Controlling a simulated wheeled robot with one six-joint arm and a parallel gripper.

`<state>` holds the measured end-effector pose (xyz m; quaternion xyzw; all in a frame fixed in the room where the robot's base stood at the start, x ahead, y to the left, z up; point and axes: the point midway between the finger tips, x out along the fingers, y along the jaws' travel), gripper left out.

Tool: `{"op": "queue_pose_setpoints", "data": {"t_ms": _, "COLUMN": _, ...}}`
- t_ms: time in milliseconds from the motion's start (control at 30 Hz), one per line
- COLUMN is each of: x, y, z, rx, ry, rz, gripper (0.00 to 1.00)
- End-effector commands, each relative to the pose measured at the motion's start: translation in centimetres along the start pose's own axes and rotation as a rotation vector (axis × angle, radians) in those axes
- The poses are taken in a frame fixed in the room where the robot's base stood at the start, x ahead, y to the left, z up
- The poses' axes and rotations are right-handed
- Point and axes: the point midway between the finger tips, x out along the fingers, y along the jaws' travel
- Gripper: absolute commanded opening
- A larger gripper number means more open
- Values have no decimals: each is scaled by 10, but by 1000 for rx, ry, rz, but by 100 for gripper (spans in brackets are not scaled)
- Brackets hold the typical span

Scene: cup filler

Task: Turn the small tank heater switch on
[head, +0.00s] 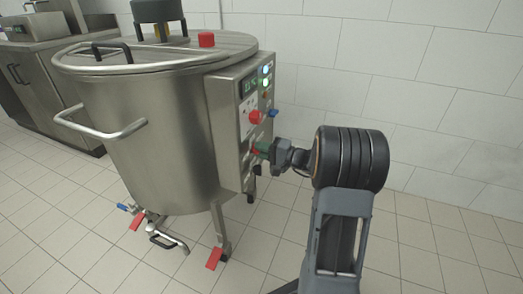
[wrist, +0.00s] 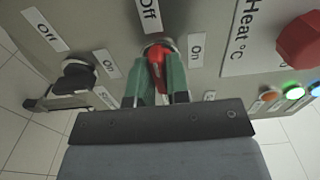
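The small tank (head: 150,120) is a steel vessel with a control panel (head: 226,125) on its right side. In the wrist view a red switch (wrist: 157,56) sits on the panel between an "Off" label (wrist: 149,14) and an "On" label (wrist: 197,52). My gripper (wrist: 160,72) has its green fingers on both sides of the red switch, closed against it. The fingers hide part of the switch, so its exact setting is hard to read. In the head view my gripper (head: 262,148) is at the lower part of the panel.
A black switch (wrist: 80,75) with its own Off and On labels is to the left in the wrist view. A red heat knob (wrist: 300,40) and lit green (wrist: 293,90) and orange (wrist: 270,94) lamps are to the right. A steel counter (head: 45,75) stands behind left.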

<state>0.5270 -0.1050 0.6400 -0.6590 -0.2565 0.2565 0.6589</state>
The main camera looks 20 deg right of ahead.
Motion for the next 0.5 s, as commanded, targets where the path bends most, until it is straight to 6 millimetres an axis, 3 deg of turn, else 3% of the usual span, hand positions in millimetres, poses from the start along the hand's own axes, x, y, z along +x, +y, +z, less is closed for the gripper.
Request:
{"op": "queue_pose_setpoints", "data": {"t_ms": 167, "x": 0, "y": 0, "z": 0, "rx": 0, "ry": 0, "rz": 0, "gripper": 0}}
{"op": "queue_pose_setpoints", "data": {"t_ms": 500, "x": 0, "y": -1, "z": 0, "rx": 25, "ry": 0, "rz": 0, "gripper": 0}}
